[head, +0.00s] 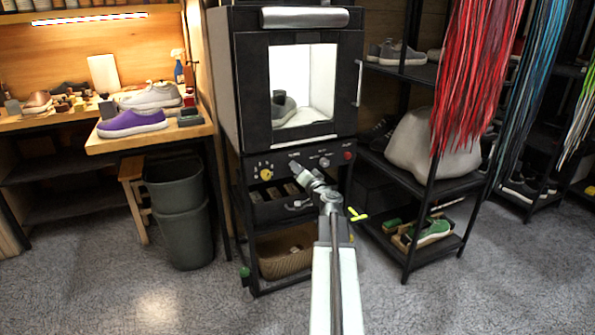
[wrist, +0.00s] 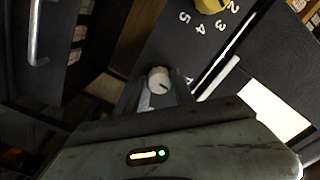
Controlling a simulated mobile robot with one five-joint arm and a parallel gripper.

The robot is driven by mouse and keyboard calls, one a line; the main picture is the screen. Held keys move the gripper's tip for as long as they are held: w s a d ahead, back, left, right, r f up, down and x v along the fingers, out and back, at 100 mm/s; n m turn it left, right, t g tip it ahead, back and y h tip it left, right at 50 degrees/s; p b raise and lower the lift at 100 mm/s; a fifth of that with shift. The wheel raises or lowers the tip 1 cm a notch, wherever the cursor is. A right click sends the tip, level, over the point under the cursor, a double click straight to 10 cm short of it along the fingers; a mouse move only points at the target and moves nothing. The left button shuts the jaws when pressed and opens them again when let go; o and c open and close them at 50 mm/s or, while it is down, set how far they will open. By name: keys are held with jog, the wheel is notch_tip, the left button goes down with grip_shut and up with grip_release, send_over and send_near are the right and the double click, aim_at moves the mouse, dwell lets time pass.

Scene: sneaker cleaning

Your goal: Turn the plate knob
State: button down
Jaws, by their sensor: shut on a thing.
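The black cabinet's control panel (head: 312,160) carries a yellow knob (head: 266,174), a grey knob (head: 324,161) and a red button or knob (head: 347,155). My gripper (head: 296,168) is at the panel between the yellow and grey knobs. In the wrist view, a small pale knob (wrist: 159,79) stands between the tips of my gripper (wrist: 158,90), which is shut on it. I take this for the plate knob; its label is partly hidden. The yellow knob, with numbers around it, also shows there at the top edge (wrist: 210,4).
Above the panel is a lit chamber (head: 310,75) with a shoe inside. Below are a drawer handle (head: 298,204) and a wicker basket (head: 285,255). Dark bins (head: 180,220) stand left, a shoe rack (head: 415,205) right. The floor in front is clear.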

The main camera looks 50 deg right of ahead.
jog(key=n, duration=0.6)
jog(key=shift+w+a+n, duration=0.15)
jog(key=shift+n, duration=0.15)
dwell(0.5)
jog(key=c, duration=1.1)
grip_release()
jog(key=shift+o, duration=0.2)
jog(key=v, duration=0.8)
